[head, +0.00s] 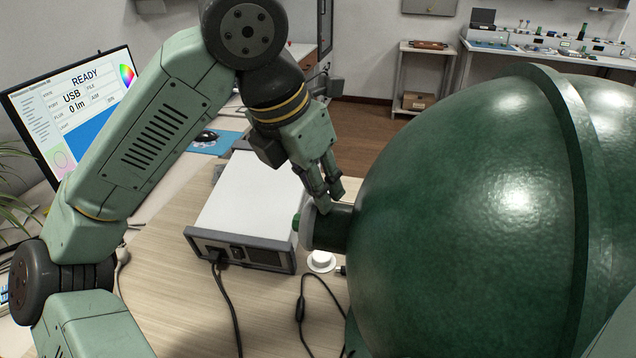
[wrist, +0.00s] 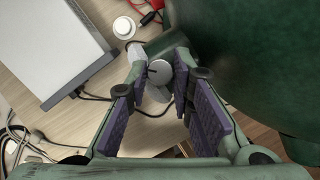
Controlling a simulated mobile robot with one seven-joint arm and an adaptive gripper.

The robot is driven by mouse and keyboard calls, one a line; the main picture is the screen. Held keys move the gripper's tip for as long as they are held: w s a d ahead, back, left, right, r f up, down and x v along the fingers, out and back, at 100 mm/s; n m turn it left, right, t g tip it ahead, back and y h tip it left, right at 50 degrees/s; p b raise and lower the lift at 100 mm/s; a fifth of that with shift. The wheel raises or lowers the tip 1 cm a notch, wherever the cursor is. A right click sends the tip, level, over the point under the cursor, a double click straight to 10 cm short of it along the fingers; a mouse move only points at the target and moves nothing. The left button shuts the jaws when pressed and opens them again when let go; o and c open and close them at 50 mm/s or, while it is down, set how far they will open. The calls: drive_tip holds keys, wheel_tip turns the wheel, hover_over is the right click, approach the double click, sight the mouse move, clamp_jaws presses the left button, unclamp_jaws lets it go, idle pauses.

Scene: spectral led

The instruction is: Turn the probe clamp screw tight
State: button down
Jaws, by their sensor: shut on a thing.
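The probe clamp screw (wrist: 159,72) is a grey round knob with a dark line on its face, seen in the wrist view between my fingertips. My gripper (wrist: 162,78) has its purple-padded fingers on either side of the knob and is shut on it. In the head view my gripper (head: 331,196) points down at the top of the short port (head: 333,229) on the side of the large green sphere (head: 470,200). The screw is hidden behind the fingers there. A pale ring sits around the port's outer end.
A white-topped instrument box (head: 250,205) stands on the wooden table left of the port. A white round piece (head: 321,261) and black cables lie below the port. A monitor (head: 75,105) reads READY and 0 lm. The sphere blocks the right side.

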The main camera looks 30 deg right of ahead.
drive_tip(key=shift+m, duration=0.3)
drive_tip(key=m+g, duration=0.1)
drive_tip(key=m+b, duration=0.1)
drive_tip(key=m, duration=0.1)
drive_tip(key=shift+w+m+g, duration=0.2)
drive_tip(key=shift+m+g, duration=0.1)
drive_tip(key=shift+g, duration=0.1)
drive_tip(key=m+g, duration=0.1)
drive_tip(key=m, duration=0.4)
drive_tip(key=shift+w+d+r+m+g+y+p, duration=0.1)
drive_tip(key=shift+w+m+g+y+p, duration=0.05)
drive_tip(key=shift+m+g+y+p, duration=0.2)
drive_tip(key=m+y, duration=0.1)
drive_tip(key=m, duration=0.1)
drive_tip(key=m+g+y, duration=0.1)
drive_tip(key=m, duration=0.2)
drive_tip(key=shift+w+d, duration=0.15)
drive_tip(key=m+y, duration=0.1)
drive_tip(key=m, duration=0.3)
drive_tip(key=shift+d+g, duration=0.1)
drive_tip(key=shift+g, duration=0.25)
drive_tip(key=shift+m+y, duration=0.25)
drive_tip(key=shift+m, duration=0.1)
drive_tip(key=c, duration=1.4)
unclamp_jaws()
